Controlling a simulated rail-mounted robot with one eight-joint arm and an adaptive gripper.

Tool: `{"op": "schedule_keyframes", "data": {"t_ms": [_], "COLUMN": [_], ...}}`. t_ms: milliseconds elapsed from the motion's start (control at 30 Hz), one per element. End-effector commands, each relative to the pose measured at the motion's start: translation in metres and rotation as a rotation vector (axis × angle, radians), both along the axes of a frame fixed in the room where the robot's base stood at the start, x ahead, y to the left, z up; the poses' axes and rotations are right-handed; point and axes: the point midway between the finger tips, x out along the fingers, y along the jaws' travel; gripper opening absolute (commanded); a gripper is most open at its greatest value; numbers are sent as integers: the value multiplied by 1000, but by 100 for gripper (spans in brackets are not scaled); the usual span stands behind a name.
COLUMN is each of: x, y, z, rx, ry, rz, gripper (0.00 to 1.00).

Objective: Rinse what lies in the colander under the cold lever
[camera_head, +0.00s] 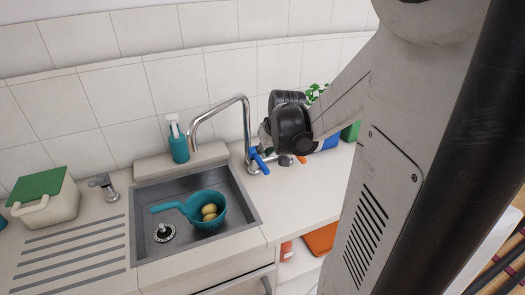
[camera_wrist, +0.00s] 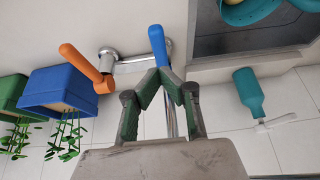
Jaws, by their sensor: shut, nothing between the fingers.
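The teal colander (camera_head: 218,200) sits in the sink (camera_head: 242,212) with its handle pointing left. Yellowish round items (camera_head: 209,211) lie in it. The chrome faucet (camera_head: 246,120) arches over the sink; I see no water stream. The blue lever (camera_head: 259,160) is on the faucet's near side and shows in the wrist view (camera_wrist: 157,45). The orange lever (camera_head: 301,159) is to its right, and left of it in the wrist view (camera_wrist: 80,62). My gripper (camera_wrist: 161,72) is shut and empty, its tips at the blue lever's end; I cannot tell whether they touch. My arm hides it in the head view.
A teal soap bottle (camera_head: 178,143) stands behind the sink. A blue planter (camera_wrist: 58,90) and a green planter (camera_wrist: 14,98) are beside the orange lever. A cream container with a green top (camera_head: 45,197) stands far left. The counter right of the sink is clear.

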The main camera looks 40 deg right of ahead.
Motion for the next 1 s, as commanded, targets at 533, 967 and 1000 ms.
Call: {"op": "schedule_keyframes", "data": {"t_ms": [533, 967, 1000], "x": [-46, -52, -50], "y": [16, 19, 17], "z": [71, 80, 80], "rx": [0, -27, -60], "ry": [0, -3, -7], "rz": [-1, 12, 27], "gripper": [0, 0, 0]}}
